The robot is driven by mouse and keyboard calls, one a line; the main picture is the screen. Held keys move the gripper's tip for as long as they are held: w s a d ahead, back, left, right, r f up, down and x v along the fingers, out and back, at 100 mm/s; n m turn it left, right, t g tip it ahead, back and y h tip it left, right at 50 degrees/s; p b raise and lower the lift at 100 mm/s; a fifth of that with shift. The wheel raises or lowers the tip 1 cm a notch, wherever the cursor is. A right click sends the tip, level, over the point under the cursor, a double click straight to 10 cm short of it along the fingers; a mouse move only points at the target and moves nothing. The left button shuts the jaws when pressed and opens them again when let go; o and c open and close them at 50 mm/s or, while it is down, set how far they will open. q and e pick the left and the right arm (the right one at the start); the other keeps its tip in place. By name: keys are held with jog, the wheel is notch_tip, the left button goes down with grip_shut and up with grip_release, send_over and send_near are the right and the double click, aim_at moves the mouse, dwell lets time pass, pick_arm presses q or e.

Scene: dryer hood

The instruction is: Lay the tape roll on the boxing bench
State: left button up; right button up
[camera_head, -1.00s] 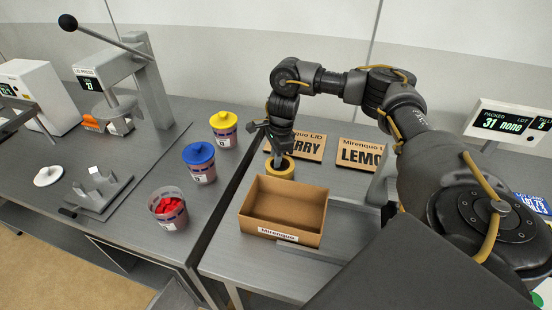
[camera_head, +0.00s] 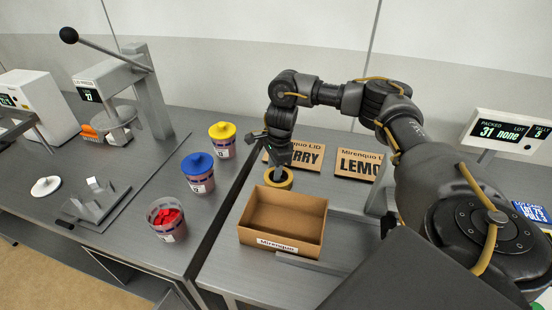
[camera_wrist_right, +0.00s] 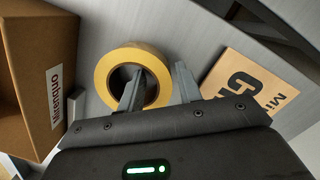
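The yellow tape roll (camera_head: 279,179) lies flat on the right-hand grey bench (camera_head: 226,275), just behind an open cardboard box. My right gripper (camera_head: 279,170) points down at the roll. In the right wrist view one finger reaches into the hole of the tape roll (camera_wrist_right: 103,75) and the other stands outside its rim, so the right gripper (camera_wrist_right: 160,80) straddles the roll's wall. A gap shows between the inner finger and the wall, and the fingers look open. My left gripper is not in view.
The open box (camera_head: 283,222) stands close to the roll. Yellow (camera_head: 222,139), blue (camera_head: 198,172) and red-filled (camera_head: 166,218) cups stand on the left bench, beside a lever press (camera_head: 150,95).

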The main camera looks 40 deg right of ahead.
notch_tip(320, 180, up, 12)
jog(key=d, duration=0.1)
jog(key=shift+s+d+p, duration=0.2)
jog(key=shift+p, duration=0.25)
jog(key=shift+f, duration=0.1)
